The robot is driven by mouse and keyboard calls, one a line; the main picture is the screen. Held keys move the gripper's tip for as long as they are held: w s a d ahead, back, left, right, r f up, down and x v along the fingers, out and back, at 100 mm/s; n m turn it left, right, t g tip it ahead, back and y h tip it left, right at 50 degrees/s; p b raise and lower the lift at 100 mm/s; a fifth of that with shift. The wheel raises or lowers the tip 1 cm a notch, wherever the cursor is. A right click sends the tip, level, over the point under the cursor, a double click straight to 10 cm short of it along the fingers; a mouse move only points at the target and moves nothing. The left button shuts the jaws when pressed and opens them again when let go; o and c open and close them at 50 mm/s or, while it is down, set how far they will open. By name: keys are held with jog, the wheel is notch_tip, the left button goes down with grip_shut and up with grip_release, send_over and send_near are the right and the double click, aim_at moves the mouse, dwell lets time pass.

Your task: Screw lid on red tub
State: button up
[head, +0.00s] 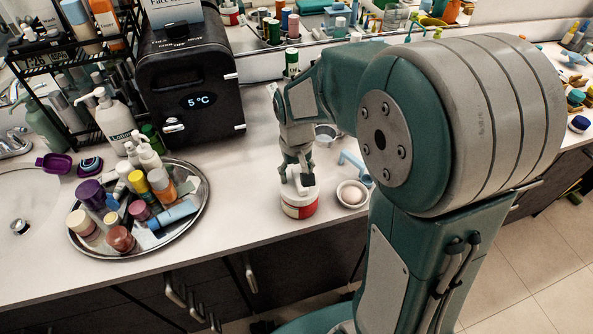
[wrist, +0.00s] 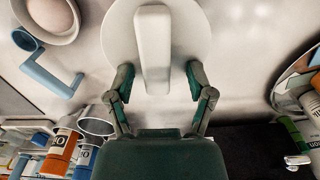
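The red tub (head: 300,211), with a red and white side, stands on the counter near its front edge. A round white lid (head: 289,193) sits on top of it; whether it is threaded on, I cannot tell. In the wrist view, the lid (wrist: 117,35) is a white disc with a raised white bar handle (wrist: 153,45). My gripper (head: 297,178) points down over the lid. In the wrist view, my gripper's fingers (wrist: 160,80) are apart, one on each side of the handle, with visible gaps. The tub's body is hidden under the lid there.
A small bowl with a round pale item (head: 352,194) stands close right of the tub, with a light-blue object (head: 352,160) behind it. A round metal tray (head: 203,205) of bottles is at left. A black mini fridge (head: 190,90) stands behind. Counter between tray and tub is clear.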

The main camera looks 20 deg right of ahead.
aim_at(296, 171)
jog(key=shift+r, duration=0.15)
notch_tip(296, 171, up, 12)
dwell(0.5)
jog(key=s+r+t, duration=0.2)
jog(key=s+t, duration=0.3)
jog(key=s, duration=1)
jog(key=shift+s+d+t, duration=0.25)
jog(key=shift+d+t, duration=0.05)
jog(key=shift+d, duration=0.1)
